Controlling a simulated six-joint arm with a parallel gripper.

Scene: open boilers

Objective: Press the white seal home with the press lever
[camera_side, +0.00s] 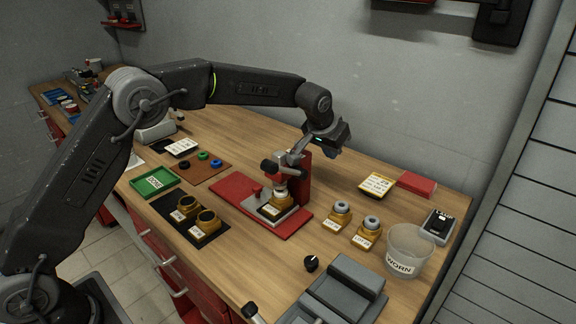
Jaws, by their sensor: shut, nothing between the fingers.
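The red press (304,178) stands near the middle of the bench on a red base plate. A brass boiler part (274,209) with a label sits on its grey bed, under the ram. A pale ring, seemingly the white seal (280,190), shows on top of the part; how deep it sits is too small to tell. The press lever with its dark knob (268,167) is at the press head. My gripper (291,157) is shut and empty at the press head, close to the lever. Whether it touches the lever cannot be told.
Two brass parts (197,220) stand on a black mat at left, two more (353,226) at right. A green tray (154,182) and brown mat with coloured rings (199,169) lie at left. A grey vise (343,291) is in front.

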